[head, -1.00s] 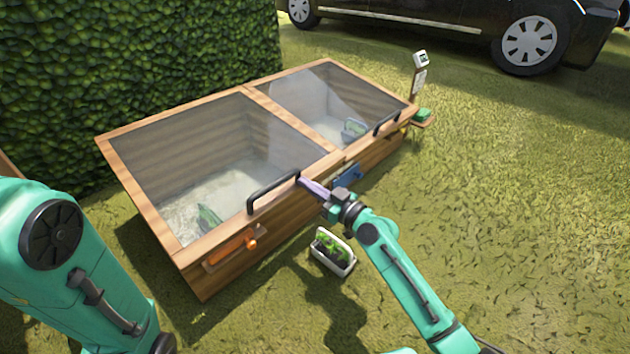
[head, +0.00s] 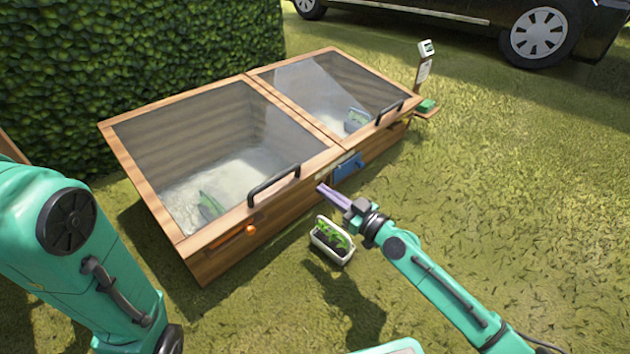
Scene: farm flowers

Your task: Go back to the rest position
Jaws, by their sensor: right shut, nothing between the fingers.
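My right gripper (head: 322,189) is shut and empty. Its purple fingers point left, in front of the wooden cold frame (head: 200,262) near the middle of its front wall. Both glazed lids (head: 215,145) of the cold frame look closed, each with a black handle. Of my left arm, only the upper links show at the left edge; its gripper is out of view.
A white planter (head: 330,252) with green seedlings is on or above the grass, just below my right gripper. Trays with plants show through the glass. A hedge (head: 120,80) stands behind and a black car (head: 480,20) at the back. Grass to the right is clear.

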